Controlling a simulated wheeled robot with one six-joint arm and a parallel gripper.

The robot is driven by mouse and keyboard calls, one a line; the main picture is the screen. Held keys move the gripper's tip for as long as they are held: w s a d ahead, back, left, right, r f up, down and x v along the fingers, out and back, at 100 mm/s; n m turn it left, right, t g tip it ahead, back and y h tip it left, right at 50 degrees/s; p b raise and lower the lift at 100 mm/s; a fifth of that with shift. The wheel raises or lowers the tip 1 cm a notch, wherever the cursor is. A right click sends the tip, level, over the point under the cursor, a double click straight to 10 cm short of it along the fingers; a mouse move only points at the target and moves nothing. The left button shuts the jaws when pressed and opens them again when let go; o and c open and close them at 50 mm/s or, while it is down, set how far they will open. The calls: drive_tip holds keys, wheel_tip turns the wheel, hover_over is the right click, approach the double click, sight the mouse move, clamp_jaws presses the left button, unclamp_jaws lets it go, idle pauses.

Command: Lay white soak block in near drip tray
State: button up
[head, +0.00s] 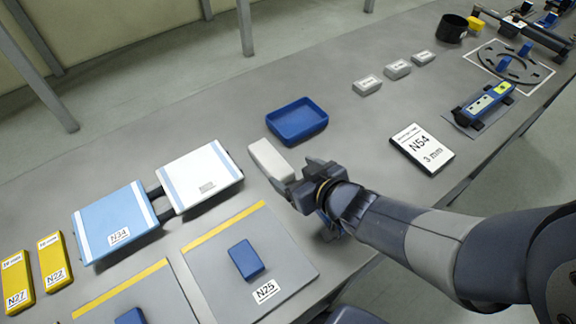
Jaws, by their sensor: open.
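A white block (268,157), likely the soak block, lies on the grey bench near the middle of the head view. My gripper (297,175) is open at the block's near right end, with its fingertips close around that end. I cannot tell whether they touch it. A blue shallow tray (297,133) stands just behind the block and looks empty. It is the only open tray I see, and I cannot tell whether it is the near drip tray.
Left of the block are a white panel (201,187) and a light blue panel (100,232). Grey mats with blue blocks (246,259) lie in front. The bench behind the blue tray is clear.

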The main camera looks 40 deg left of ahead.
sight(271, 159)
drive_tip(key=shift+s+b, duration=0.45)
drive_tip(key=shift+b, duration=0.2)
drive_tip(key=x, duration=0.5)
drive_tip(key=shift+w+a+b, duration=0.1)
drive_tip(key=shift+a+b, duration=0.1)
drive_tip(key=shift+b, duration=0.1)
drive_tip(key=shift+w+d+x, duration=0.1)
drive_tip(key=shift+w+x, duration=0.1)
drive_tip(key=shift+x, duration=0.75)
drive_tip(key=shift+w+d+x, duration=0.1)
drive_tip(key=shift+w+x, duration=0.05)
drive_tip(key=shift+x, duration=1.7)
drive_tip(key=shift+f, duration=0.1)
drive_tip(key=shift+c, duration=0.5)
drive_tip(key=c, duration=1.1)
drive_tip(key=shift+o, duration=0.2)
wheel_tip(271, 159, up, 10)
drive_tip(key=p, duration=0.4)
